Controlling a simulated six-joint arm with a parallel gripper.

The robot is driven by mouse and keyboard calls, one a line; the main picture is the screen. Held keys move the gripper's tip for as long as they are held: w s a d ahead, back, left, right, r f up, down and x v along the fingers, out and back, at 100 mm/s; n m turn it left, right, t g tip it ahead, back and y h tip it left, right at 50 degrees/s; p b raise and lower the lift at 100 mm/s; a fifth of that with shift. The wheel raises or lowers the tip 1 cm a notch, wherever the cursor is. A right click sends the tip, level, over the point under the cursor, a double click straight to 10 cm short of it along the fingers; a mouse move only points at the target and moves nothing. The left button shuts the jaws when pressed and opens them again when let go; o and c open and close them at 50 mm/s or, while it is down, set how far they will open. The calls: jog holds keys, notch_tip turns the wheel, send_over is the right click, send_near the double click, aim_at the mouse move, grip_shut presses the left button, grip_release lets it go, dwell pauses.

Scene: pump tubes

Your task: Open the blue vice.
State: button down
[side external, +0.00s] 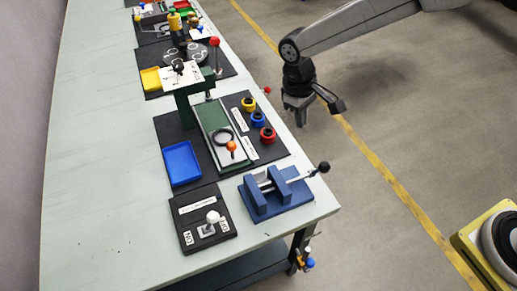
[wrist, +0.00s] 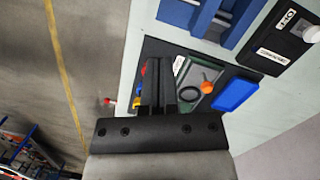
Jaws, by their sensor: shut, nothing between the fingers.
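The blue vice (side external: 264,194) sits at the front right corner of the table. Its handle, a rod with a black knob (side external: 323,167), points to the right past the table edge. A grey and white piece shows between its jaws; I cannot tell if it is a separate part. In the wrist view part of the vice (wrist: 209,17) shows at the top, cut off by the frame. My gripper (side external: 298,122) is off the table's right edge, above floor height, beyond the vice and apart from it. In the wrist view its fingers (wrist: 158,62) are together and empty.
A black switch box (side external: 203,226) stands left of the vice. Behind are a blue tray (side external: 181,164), a green plate (side external: 217,135) with an orange knob, and red, blue and yellow knobs. The table's left side is clear.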

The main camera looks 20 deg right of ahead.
aim_at(321, 168)
jog(key=s+d+f, duration=0.2)
jog(key=s+f, duration=0.2)
jog(key=f, duration=0.5)
jog(key=shift+s+d+f, duration=0.25)
jog(key=shift+s+d, duration=0.05)
jog(key=shift+s, duration=0.1)
dwell(0.4)
jog(key=shift+s+f, duration=0.2)
jog(key=shift+s, duration=0.55)
jog(key=shift+s+f, duration=0.2)
jog(key=shift+s, duration=0.55)
jog(key=shift+s+f, duration=0.2)
jog(key=shift+s, duration=0.25)
